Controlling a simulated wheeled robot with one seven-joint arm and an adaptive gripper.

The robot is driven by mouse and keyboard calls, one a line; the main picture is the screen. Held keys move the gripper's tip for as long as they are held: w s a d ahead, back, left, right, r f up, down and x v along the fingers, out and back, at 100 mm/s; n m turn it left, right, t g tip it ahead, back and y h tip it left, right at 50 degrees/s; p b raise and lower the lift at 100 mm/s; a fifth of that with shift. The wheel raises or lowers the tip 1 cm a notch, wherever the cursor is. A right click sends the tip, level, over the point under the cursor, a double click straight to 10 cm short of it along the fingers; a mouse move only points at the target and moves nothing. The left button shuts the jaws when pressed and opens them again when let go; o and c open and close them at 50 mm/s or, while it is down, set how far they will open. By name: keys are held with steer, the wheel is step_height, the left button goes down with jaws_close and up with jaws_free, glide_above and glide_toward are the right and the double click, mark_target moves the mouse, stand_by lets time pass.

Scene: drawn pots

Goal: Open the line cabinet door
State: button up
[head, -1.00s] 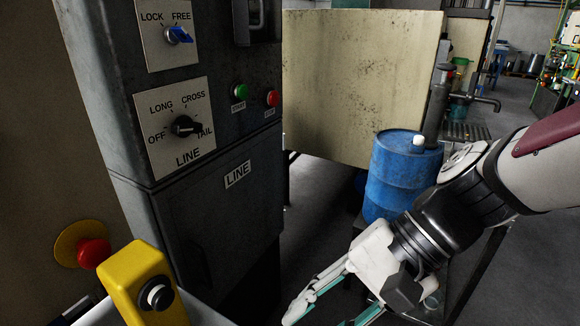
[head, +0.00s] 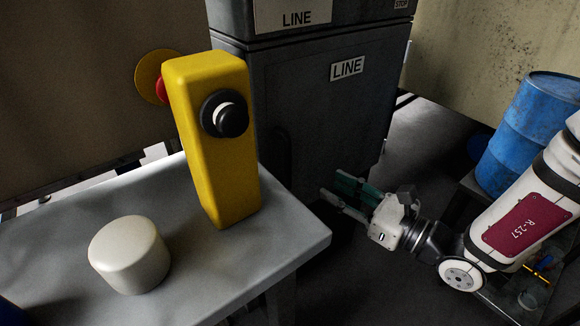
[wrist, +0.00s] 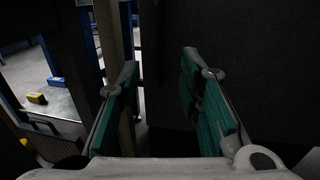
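The line cabinet (head: 325,110) is a dark grey metal box with a white LINE label on its lower front in the head view. Its door looks shut and flush; a dark upright shape near its left edge (head: 283,150) may be a handle, but it is too dim to be sure. My gripper (head: 330,197) is in front of the cabinet's lower right, fingers pointing left. In the wrist view my gripper (wrist: 160,70) has its two green-padded fingers apart with nothing between them. A dark flat surface fills the right of that view.
A grey table (head: 215,265) at the lower left holds a yellow box with a black button (head: 210,140) and a white cylinder (head: 130,255). A red knob on a yellow disc (head: 155,78) is behind. A blue drum (head: 530,125) stands right. Dark floor lies between table and arm.

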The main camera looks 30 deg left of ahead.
steer(key=b, duration=0.3)
glide_above(288, 185)
steer(key=shift+w+a+r, duration=0.1)
steer(key=shift+w+a, duration=0.05)
steer(key=shift+w, duration=0.15)
jaws_close()
